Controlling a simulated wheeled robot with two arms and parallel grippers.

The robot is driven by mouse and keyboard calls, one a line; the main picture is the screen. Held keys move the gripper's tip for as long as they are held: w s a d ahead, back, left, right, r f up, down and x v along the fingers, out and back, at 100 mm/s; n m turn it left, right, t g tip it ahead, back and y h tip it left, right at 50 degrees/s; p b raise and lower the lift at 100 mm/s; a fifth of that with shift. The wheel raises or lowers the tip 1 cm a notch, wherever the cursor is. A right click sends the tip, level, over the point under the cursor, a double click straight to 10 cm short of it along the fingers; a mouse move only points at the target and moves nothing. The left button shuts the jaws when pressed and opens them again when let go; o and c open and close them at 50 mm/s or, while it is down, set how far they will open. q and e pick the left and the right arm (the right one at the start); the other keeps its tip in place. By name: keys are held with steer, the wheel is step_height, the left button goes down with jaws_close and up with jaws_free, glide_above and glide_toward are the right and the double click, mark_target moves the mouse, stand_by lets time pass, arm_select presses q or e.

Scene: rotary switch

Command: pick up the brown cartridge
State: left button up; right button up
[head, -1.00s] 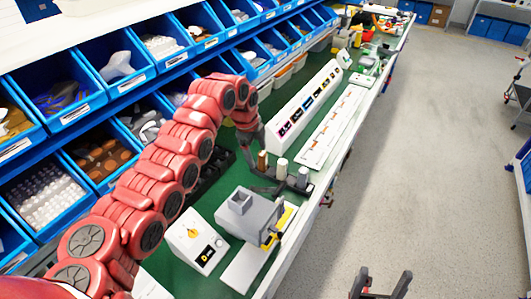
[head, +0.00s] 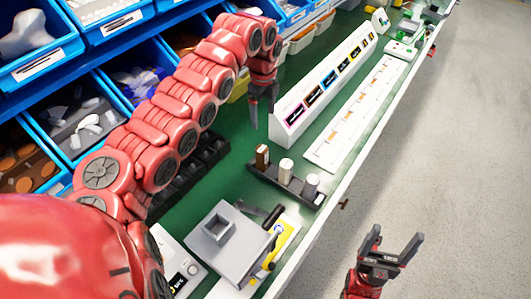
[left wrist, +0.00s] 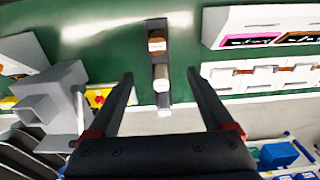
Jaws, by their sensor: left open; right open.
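The brown cartridge (head: 262,157) stands upright at the left end of a dark holder (head: 291,187), beside a white cartridge (head: 285,170) and a grey one (head: 311,186). In the left wrist view the brown cartridge (left wrist: 156,42) is the farthest in the row, beyond the fingertips. My left gripper (head: 262,116) is open and empty, pointing down above the bench, apart from the cartridge and farther back in the head view. Its fingers also show in the left wrist view (left wrist: 160,74). My right gripper (head: 397,236) is open and empty over the floor in front of the bench.
A grey machine (head: 228,242) stands on the near part of the green bench. A sloped white panel with coloured labels (head: 320,92) and a white strip (head: 354,113) lie beyond the holder. Blue bins (head: 95,120) line the back. The floor at right is clear.

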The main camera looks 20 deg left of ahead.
arm_select(q)
steer(key=p, duration=0.3)
glide_toward(262, 148)
steer(key=shift+s+d, duration=0.2)
steer(key=shift+d, duration=0.1)
steer(key=f+p, duration=0.1)
steer(key=f, duration=0.4)
steer(key=shift+w+f, duration=0.2)
steer(key=shift+s+a+f+p, duration=0.1)
steer(key=shift+f+p, duration=0.4)
steer(key=shift+p, duration=0.25)
step_height(262, 148, down, 4)
steer(key=shift+r+p, duration=0.2)
steer(key=shift+p, duration=0.35)
steer(key=shift+a+f, duration=0.2)
steer(key=shift+f, duration=0.2)
jaws_close()
